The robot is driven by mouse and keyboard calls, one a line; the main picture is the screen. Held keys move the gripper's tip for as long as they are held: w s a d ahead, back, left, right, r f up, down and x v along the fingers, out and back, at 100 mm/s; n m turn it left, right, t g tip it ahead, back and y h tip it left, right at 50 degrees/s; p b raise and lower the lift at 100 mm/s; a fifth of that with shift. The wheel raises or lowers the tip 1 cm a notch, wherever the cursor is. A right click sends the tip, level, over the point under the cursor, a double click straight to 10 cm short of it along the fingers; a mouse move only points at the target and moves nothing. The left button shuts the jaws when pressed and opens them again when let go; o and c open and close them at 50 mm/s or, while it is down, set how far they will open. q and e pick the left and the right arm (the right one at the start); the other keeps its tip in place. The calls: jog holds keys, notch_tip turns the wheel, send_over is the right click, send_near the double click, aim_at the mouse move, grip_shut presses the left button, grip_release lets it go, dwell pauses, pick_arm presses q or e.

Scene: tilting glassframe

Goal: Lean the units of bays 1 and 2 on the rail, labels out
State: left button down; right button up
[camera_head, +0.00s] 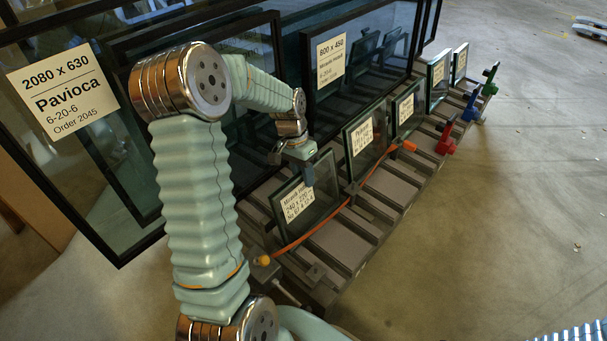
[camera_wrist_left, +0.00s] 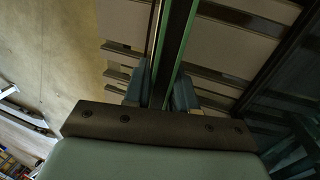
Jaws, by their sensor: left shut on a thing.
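Several small glass units with dark edges and cream labels stand in a row on the slatted rack (camera_head: 385,208). My left gripper (camera_head: 304,172) is shut on the top edge of the nearest unit (camera_head: 322,205); its label faces the open floor side. In the left wrist view, the fingers (camera_wrist_left: 160,92) straddle the unit's thin greenish edge (camera_wrist_left: 176,45). The second unit (camera_head: 372,150) and third unit (camera_head: 404,108) stand behind it, labels facing out. Bay numbers are not readable, and I cannot tell which bar is the rail. My right gripper is out of view.
Large framed panes stand behind the row, one labelled Pavioca (camera_head: 62,97), another 800 x 450 (camera_head: 331,64). An orange cord (camera_head: 332,217) runs along the rack front. Red (camera_head: 445,140), blue (camera_head: 470,106) and green (camera_head: 490,79) clamps stick out.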

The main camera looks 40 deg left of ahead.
pick_arm(q)
jog(key=c, duration=1)
grip_release()
jog(key=shift+o, duration=0.9)
jog(key=p+v, duration=0.2)
jog(key=v, duration=1.2)
jog(key=shift+f, duration=0.15)
